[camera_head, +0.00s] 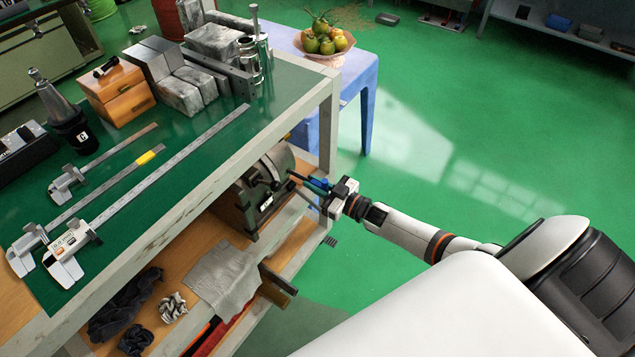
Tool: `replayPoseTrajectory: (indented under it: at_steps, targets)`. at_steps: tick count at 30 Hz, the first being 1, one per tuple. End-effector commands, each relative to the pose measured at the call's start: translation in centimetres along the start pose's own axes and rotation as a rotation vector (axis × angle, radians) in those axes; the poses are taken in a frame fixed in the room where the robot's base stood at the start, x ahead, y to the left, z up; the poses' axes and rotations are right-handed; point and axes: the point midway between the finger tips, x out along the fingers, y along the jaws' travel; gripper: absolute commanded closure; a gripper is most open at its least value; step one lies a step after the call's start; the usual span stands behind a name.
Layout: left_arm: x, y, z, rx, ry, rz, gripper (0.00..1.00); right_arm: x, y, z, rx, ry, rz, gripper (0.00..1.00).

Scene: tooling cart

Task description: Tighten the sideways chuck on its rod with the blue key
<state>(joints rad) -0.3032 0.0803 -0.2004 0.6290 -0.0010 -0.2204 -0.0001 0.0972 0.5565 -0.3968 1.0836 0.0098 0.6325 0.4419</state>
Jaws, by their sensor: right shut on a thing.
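The sideways chuck (277,163) is a grey metal cylinder on a dark grey body, lying on its side on the wooden shelf under the cart's top. My right gripper (328,193) comes in from the right, just outside the cart's edge. It is shut on the blue key (317,184). A thin dark shaft runs from the key toward the right side of the chuck. I cannot tell whether its tip touches the chuck or sits in it. The rod in the chuck is not clearly distinguishable. My left gripper is not in view.
The cart's green top (190,135) holds calipers (75,238), metal blocks (212,43) and a wooden box (116,92). A grey cloth (222,278) and dark gloves lie on the shelf near the chuck. A blue table (352,75) with a fruit bowl stands behind. Green floor is clear at right.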

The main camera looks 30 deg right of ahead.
Motion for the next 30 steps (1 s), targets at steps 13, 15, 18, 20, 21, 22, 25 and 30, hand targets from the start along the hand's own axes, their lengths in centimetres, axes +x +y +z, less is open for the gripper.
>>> replayPoseTrajectory:
  at_steps: [13,15,18,20,21,22,25,30]
  targets:
    - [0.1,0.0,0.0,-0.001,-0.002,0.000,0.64,0.0,-0.1,-0.1,0.131,-0.004,-0.003,1.00]
    - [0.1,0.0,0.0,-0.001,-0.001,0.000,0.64,0.0,-0.1,-0.1,0.131,-0.003,-0.003,1.00]
    - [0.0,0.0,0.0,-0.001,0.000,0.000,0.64,-0.1,-0.1,-0.1,0.130,-0.003,-0.002,1.00]
    - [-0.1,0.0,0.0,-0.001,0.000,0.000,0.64,-0.3,0.0,-0.1,0.130,-0.002,-0.002,1.00]
    - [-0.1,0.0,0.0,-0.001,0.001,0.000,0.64,-0.5,0.0,-0.1,0.130,-0.001,-0.002,1.00]
    - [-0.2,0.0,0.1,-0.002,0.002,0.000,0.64,-0.6,0.0,-0.1,0.130,-0.001,-0.002,1.00]
    - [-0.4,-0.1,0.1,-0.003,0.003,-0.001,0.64,-1.2,0.1,-0.1,0.131,0.001,-0.002,1.00]
    - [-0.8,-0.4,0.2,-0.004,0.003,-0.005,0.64,-2.2,0.2,-0.1,0.129,0.000,-0.001,1.00]
